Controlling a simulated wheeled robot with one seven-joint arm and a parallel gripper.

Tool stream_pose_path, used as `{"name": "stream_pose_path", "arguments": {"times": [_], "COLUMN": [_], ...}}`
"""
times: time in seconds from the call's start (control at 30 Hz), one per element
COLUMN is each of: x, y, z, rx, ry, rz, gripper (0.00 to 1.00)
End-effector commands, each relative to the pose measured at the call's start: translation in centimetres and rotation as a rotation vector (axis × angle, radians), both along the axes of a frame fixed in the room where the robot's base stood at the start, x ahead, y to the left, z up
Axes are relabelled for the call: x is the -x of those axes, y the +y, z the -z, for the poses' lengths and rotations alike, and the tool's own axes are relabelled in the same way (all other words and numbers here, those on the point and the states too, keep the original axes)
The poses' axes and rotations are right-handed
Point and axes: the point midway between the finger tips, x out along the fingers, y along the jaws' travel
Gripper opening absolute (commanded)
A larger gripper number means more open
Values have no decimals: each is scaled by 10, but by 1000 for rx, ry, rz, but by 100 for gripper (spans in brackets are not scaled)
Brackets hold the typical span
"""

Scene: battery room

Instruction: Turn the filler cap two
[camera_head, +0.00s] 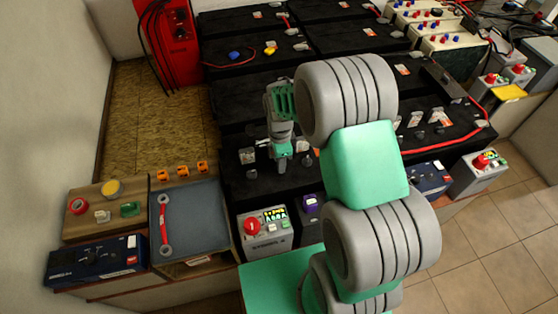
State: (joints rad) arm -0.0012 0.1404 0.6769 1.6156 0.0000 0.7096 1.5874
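My gripper (283,158) points down over the top of a black battery (245,188) near the front of the bank. Its fingertips are at or just above a small fitting there, and I cannot tell whether they touch it. Small grey, cap-like fittings show to the left of the gripper (247,155); others to its right are partly covered by my arm. I cannot tell which one is filler cap two. The fingers are too small and overlapped to show whether they are open or shut.
A grey box with a red knob (264,232) stands in front of the battery. A red cabinet (168,40) stands behind. More black batteries (255,55) fill the back. Red cable (452,141) crosses the right side.

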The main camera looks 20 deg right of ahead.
Motion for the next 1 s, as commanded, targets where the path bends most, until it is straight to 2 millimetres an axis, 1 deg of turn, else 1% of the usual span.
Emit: {"name": "stream_pose_path", "arguments": {"times": [0.07, 0.3, 0.43, 0.53, 0.87, 0.93, 0.97, 1.0], "x": [-2, -1, -1, 0, 0, 0, 0, 0], "y": [0, 0, 0, 0, 0, 0, 0, 0], "z": [-9, -57, -73, -77, -77, -77, -77, -77], "rx": [0, 0, 0, 0, 0, 0, 0, 0], "ry": [-4, -5, -3, -1, -1, -1, -1, -1], "rz": [0, 0, 0, 0, 0, -45, -88, -168], "gripper": [32, 32, 32, 32, 32, 32, 32, 32]}}
